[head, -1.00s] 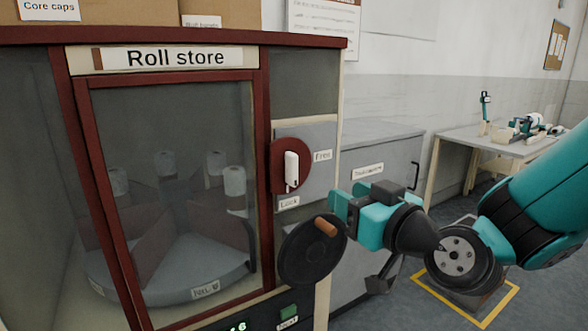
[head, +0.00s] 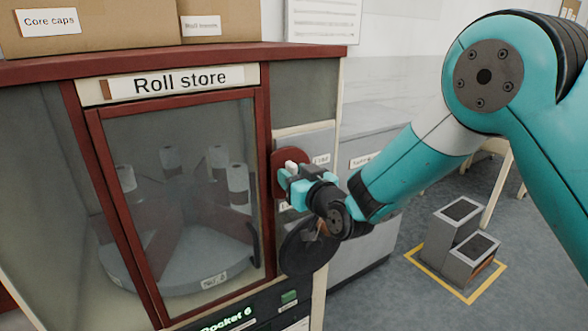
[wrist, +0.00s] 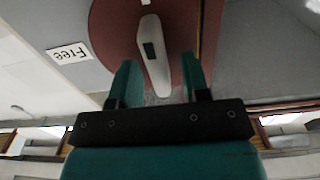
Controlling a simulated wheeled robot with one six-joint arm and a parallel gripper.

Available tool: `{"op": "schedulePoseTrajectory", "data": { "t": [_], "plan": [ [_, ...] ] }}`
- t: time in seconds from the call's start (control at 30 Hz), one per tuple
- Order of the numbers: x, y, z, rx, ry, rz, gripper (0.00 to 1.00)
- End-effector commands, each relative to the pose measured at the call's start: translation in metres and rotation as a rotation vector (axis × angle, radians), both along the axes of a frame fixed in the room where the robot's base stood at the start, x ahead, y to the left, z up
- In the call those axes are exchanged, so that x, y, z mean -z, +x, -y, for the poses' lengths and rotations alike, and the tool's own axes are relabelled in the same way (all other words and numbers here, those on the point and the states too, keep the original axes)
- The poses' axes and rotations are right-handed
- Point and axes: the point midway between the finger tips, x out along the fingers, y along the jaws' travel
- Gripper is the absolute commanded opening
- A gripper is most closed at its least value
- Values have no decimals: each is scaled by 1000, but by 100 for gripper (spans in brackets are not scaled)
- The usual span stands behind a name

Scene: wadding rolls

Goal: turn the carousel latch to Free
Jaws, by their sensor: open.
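The carousel latch is a white lever (wrist: 152,50) on a dark red round plate (head: 277,178), on the grey panel right of the Roll store door. In the wrist view the lever lies between my two open fingers, with gaps on both sides. My gripper (head: 290,178) is at the latch in the head view and covers most of the lever. In the wrist view its fingertips (wrist: 158,70) straddle the lever's near part. The Free label (wrist: 70,53) shows at the left of the plate there. The Lock label is mostly hidden behind my gripper in the head view.
The black handwheel (head: 308,250) sits just below my gripper. The glazed Roll store door (head: 180,180) is closed, with white rolls on a carousel inside. A grey stepped block (head: 460,245) stands on the floor at right inside yellow tape.

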Motion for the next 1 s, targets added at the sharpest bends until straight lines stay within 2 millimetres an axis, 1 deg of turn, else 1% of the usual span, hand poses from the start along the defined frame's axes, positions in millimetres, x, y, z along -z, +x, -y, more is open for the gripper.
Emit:
{"op": "schedulePoseTrajectory", "data": {
  "t": [0.27,0.37,0.4,0.47,0.77,1.0],
  "plan": [
    [0,1,-1,0,1,-1,43],
    [0,1,-1,0,0,0,22],
    [0,1,-1,0,0,0,13],
    [0,1,-1,0,0,0,0],
    [2,1,-1,0,-15,11,0],
    [6,0,-2,0,-101,73,0]
  ]
}}
